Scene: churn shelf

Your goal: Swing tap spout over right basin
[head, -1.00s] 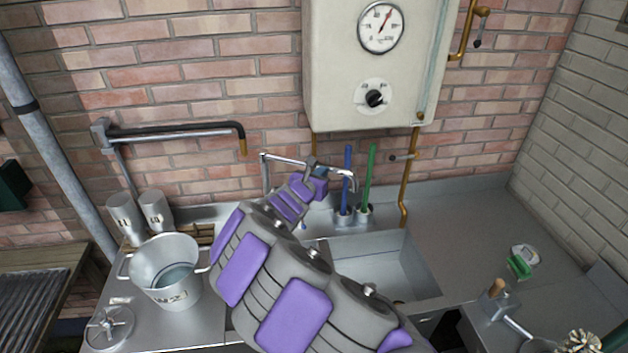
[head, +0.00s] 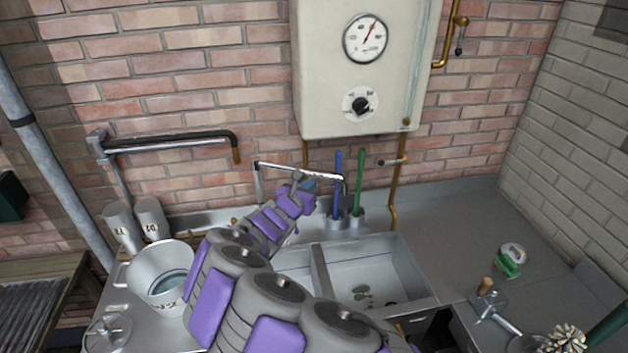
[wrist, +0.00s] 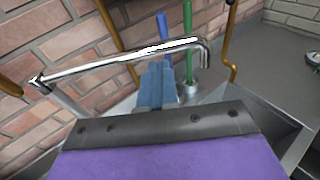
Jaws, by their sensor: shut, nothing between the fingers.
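The chrome tap spout (head: 300,170) runs from its pivot at the left to a downturned end at the right, in front of the brushes. It also crosses the wrist view (wrist: 125,62). In the head view its end appears behind the right basin (head: 375,268); I cannot tell whether it hangs over that basin. The left basin (head: 292,262) is partly hidden by my arm. My gripper (head: 308,183) is shut and empty, just below the spout's middle. Its blue fingers (wrist: 157,83) point at the spout in the wrist view; contact is unclear.
A blue brush (head: 337,185) and a green brush (head: 359,180) stand in holders behind the sink. A metal bucket (head: 160,275) and two cups (head: 150,217) stand at the left. A boiler (head: 360,80) hangs above. The right counter (head: 450,225) has free room.

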